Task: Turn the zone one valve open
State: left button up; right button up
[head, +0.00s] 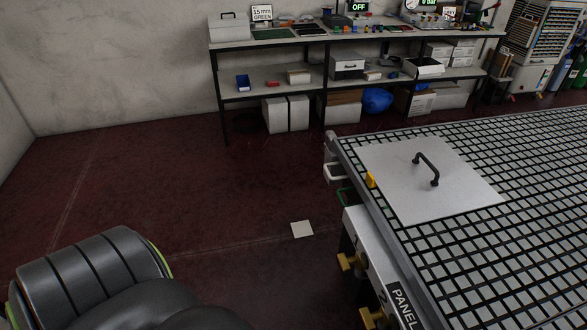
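The vacuum grid table (520,150) fills the right side of the head view. On its near side is a pale panel (368,245) with the word PANEL partly showing. Two brass-coloured valve handles stick out from this side, one higher (350,262) and one at the bottom edge (372,318). Neither of my grippers is in view.
A light plate (400,180) with a black handle (428,168) lies on the grid. A small yellow piece (370,180) is at its left edge. A workbench (350,40) stands along the back wall. A small white square (302,229) lies on the otherwise open dark red floor.

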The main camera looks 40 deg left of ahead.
aim_at(344, 262)
jog(key=u, duration=0.9)
